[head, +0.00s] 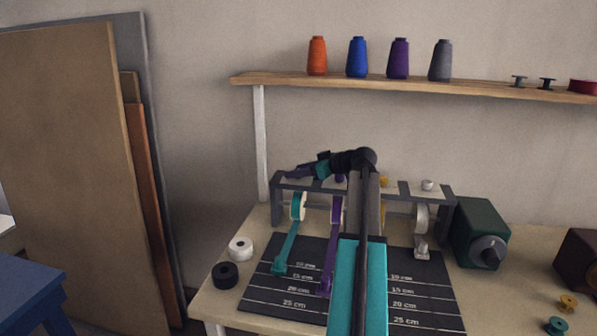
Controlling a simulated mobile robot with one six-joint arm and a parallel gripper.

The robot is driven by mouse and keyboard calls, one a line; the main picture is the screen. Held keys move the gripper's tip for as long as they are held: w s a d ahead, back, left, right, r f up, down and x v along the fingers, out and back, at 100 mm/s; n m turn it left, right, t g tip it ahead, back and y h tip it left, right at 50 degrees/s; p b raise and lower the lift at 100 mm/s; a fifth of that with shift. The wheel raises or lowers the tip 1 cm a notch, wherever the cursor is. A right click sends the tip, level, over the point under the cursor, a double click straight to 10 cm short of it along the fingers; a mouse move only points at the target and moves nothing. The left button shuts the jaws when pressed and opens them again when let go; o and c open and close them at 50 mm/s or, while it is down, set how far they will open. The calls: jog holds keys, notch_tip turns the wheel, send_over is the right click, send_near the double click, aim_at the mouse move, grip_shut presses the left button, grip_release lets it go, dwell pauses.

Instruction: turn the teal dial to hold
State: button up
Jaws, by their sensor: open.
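A dark rack (276,207) stands on the table with small dials along its top. A purple dial (340,179), a yellow dial (384,181) and a white dial (427,185) show there. I cannot make out the teal dial; my gripper covers the rack's left end, above the teal ribbon (288,248). My gripper (291,173) reaches left over that end, with its jaws apart. Whether it touches anything there, I cannot tell. The teal piece behind the jaws looks like part of my wrist. No dial marking is readable.
A dark measuring mat (424,290) lies before the rack, with a purple ribbon (329,265) on it. White (240,248) and black (225,275) rolls lie left. A green box with a grey knob (481,231) stands right. A thread shelf (420,86) hangs above.

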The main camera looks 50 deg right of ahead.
jog(key=shift+w+f, duration=0.1)
jog(key=shift+w, duration=0.1)
jog(key=c, duration=1)
jog(key=shift+c, duration=0.3)
